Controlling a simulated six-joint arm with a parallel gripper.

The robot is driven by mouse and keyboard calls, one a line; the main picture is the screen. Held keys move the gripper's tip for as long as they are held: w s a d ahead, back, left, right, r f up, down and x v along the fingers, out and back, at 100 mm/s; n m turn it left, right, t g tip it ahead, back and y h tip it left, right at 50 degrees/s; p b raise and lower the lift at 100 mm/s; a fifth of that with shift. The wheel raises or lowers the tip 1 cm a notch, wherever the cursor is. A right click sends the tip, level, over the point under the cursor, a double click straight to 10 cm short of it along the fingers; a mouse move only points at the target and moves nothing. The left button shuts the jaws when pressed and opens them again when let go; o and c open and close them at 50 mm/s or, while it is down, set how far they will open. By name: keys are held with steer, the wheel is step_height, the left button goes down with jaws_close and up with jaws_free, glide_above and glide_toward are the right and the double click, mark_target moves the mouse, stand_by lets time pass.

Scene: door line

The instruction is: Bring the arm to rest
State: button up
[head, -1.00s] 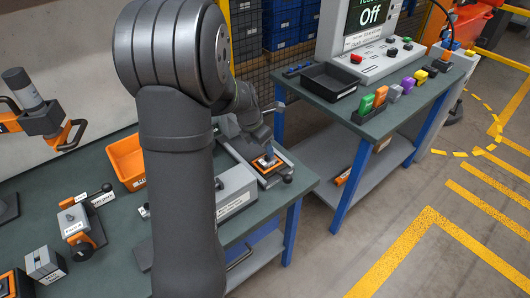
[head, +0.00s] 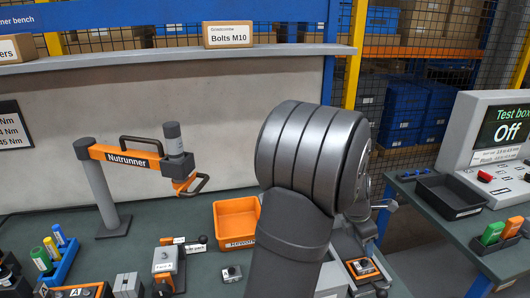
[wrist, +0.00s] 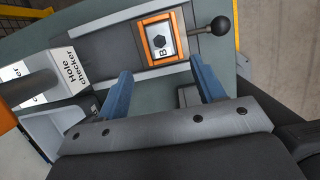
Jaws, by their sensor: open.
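My gripper (wrist: 163,88) shows in the wrist view with its two blue fingers spread apart and nothing between them. Ahead of the fingers is an orange-framed block marked B (wrist: 164,40), with a dark hexagon on its face, sitting in a grey fixture. A black ball-ended lever (wrist: 220,26) stands to its right. In the head view my dark grey arm rises in front of the bench and hides part of it. The orange-framed block also shows there (head: 362,267), to the right of my arm; my gripper's fingers are hidden in that view.
The hole checker (wrist: 68,78) is left of the fingers. An orange bin (head: 236,222) and the nutrunner stand (head: 105,190) are left of my arm. The test box (head: 490,140) and a black tray (head: 450,196) are on a separate table at right.

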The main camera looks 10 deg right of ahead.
mark_target(363, 262)
steer(key=x, duration=1)
steer(key=shift+f, duration=0.35)
step_height(363, 262, up, 2)
steer(key=shift+r, duration=0.5)
